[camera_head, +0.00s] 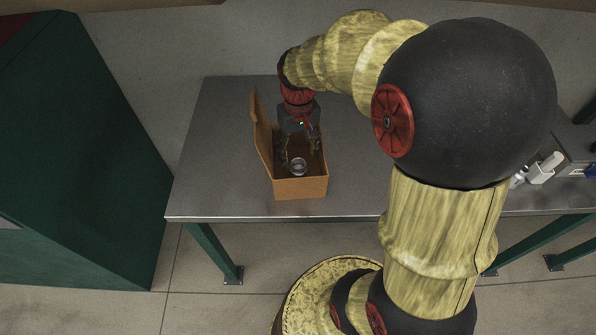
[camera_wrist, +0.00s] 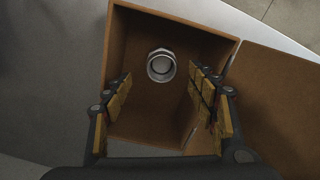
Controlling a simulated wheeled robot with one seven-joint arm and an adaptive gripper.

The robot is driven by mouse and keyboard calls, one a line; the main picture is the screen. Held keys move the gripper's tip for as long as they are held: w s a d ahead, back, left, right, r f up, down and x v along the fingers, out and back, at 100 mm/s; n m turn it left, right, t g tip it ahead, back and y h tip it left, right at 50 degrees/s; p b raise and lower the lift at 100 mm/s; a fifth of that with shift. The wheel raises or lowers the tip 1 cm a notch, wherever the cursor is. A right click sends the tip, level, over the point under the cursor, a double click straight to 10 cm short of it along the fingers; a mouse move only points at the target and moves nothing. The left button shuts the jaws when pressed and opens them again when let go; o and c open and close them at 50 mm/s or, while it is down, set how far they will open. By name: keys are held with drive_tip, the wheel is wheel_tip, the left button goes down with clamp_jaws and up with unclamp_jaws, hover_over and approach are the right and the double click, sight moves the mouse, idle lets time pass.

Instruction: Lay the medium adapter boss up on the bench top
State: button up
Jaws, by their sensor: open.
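A silver ring-shaped metal fitting, which looks like the adapter boss (camera_head: 299,166), sits inside an open orange-brown box (camera_head: 301,189) on the bench top (camera_head: 220,150). In the wrist view the fitting (camera_wrist: 161,66) stands on the box floor near one wall, its round opening facing the camera. My gripper (camera_head: 300,147) points down at the box. Its two padded fingers are spread wide in the wrist view (camera_wrist: 166,105), with nothing between them. The fitting lies beyond the fingertips, apart from them. Its size class cannot be judged, as no other fitting shows.
The box lid (camera_head: 262,135) stands open on the left in the head view; it shows on the right in the wrist view (camera_wrist: 270,110). Bare bench lies left of the box. White items (camera_head: 543,168) sit at the far right. A green cabinet (camera_head: 80,160) stands left of the bench.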

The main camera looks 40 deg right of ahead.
sight(298, 163)
drive_tip(key=f+b, duration=0.1)
drive_tip(key=f, duration=0.1)
drive_tip(key=f+b, duration=0.1)
drive_tip(key=f, duration=0.1)
drive_tip(key=shift+s+a+f, duration=0.2)
drive_tip(key=shift+f, duration=0.2)
drive_tip(key=shift+r, duration=0.1)
drive_tip(key=shift+c, duration=0.7)
clamp_jaws()
